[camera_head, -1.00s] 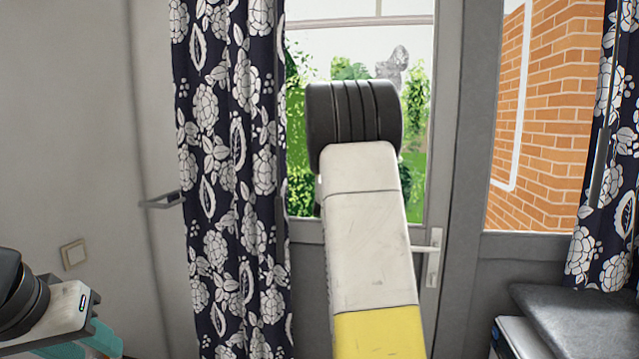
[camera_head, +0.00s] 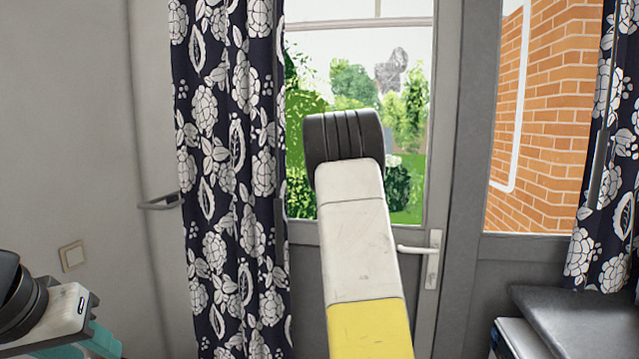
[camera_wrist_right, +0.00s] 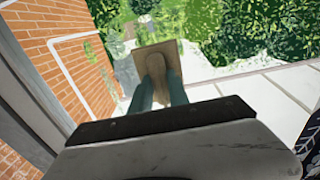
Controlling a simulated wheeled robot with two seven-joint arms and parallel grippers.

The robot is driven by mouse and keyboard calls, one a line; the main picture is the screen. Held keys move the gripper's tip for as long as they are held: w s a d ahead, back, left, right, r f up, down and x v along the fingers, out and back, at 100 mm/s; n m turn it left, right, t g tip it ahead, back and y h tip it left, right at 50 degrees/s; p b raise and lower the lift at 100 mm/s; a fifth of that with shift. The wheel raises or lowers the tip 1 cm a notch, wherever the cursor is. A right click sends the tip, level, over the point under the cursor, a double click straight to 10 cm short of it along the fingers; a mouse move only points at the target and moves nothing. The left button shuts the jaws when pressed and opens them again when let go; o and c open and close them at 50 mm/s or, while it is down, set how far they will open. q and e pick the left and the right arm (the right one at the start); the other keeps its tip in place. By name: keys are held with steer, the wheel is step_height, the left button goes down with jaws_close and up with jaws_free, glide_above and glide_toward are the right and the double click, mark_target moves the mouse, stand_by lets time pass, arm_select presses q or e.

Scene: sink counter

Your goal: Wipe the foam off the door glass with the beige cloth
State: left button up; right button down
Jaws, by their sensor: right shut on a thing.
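The door glass (camera_head: 345,50) fills the upper part of the grey door, with garden greenery showing through it. A grey mottled patch that looks like foam (camera_head: 391,71) is on its upper right part. In the right wrist view, the teal fingers of my right gripper (camera_wrist_right: 160,88) are shut on the beige cloth (camera_wrist_right: 136,66), a flat squarish piece held out in front of the glass. Whether it touches the glass I cannot tell. In the head view my right arm hides this gripper and cloth. My left gripper (camera_head: 98,342) shows only partly at the lower left corner.
A dark floral curtain (camera_head: 240,200) hangs left of the glass. A white door handle (camera_head: 432,255) projects right of my right arm. Another floral curtain (camera_head: 605,190) and a dark counter top (camera_head: 580,310) are at the right.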

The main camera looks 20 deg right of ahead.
steer(key=s+d, duration=0.3)
steer(key=d, duration=0.2)
steer(key=shift+s+d, duration=0.3)
steer(key=shift+d, duration=0.1)
steer(key=shift+r, duration=0.1)
steer(key=shift+w+a, duration=0.55)
steer(key=shift+a, duration=0.35)
steer(key=shift+w+a, duration=0.5)
steer(key=shift+a, duration=0.35)
steer(key=shift+w+d, duration=0.3)
steer(key=shift+w, duration=0.15)
stand_by(0.6)
stand_by(0.4)
steer(key=shift+w+a, duration=0.1)
steer(key=shift+a, duration=0.05)
stand_by(0.3)
